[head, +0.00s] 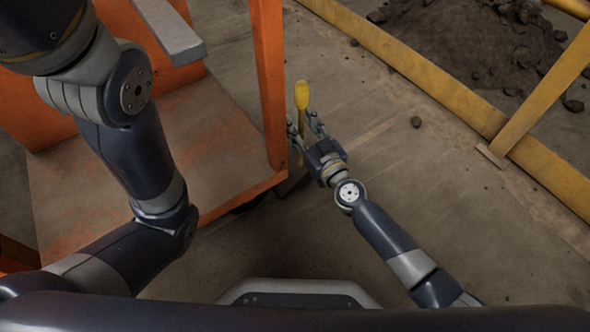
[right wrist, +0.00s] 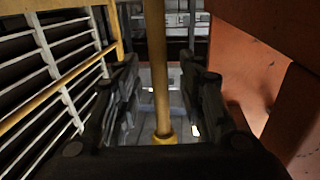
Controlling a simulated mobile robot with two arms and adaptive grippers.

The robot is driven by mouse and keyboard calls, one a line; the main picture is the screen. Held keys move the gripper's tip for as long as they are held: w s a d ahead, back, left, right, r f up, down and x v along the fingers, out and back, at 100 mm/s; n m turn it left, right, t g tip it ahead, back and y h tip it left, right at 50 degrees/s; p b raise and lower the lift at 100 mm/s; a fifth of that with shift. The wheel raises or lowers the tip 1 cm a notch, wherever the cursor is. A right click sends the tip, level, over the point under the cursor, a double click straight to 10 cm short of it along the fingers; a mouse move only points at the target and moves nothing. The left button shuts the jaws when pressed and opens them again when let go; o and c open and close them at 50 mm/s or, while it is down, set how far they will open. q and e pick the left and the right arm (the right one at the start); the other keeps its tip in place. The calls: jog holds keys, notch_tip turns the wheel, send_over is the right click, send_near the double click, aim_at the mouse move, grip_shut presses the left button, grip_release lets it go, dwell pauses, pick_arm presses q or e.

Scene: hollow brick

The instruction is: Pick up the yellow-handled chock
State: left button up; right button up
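The yellow handle (head: 302,95) of the chock stands up beside the orange cart's right post in the head view. My right gripper (head: 305,124) is at the handle, with one finger on each side of it. In the right wrist view the yellow rod (right wrist: 156,70) runs down between the two fingers (right wrist: 162,95), with a visible gap on both sides, so the gripper is open around it. A yellow collar shows at the rod's lower end. The chock's block is mostly hidden behind my right gripper and the cart. My left gripper is out of view.
The orange cart (head: 110,165) with its flat deck and upright post (head: 268,80) stands close left of my right gripper. A yellow rail (head: 415,70) runs along the right, with a rubble heap (head: 470,40) behind it.

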grip_shut()
jog(key=shift+r, duration=0.2)
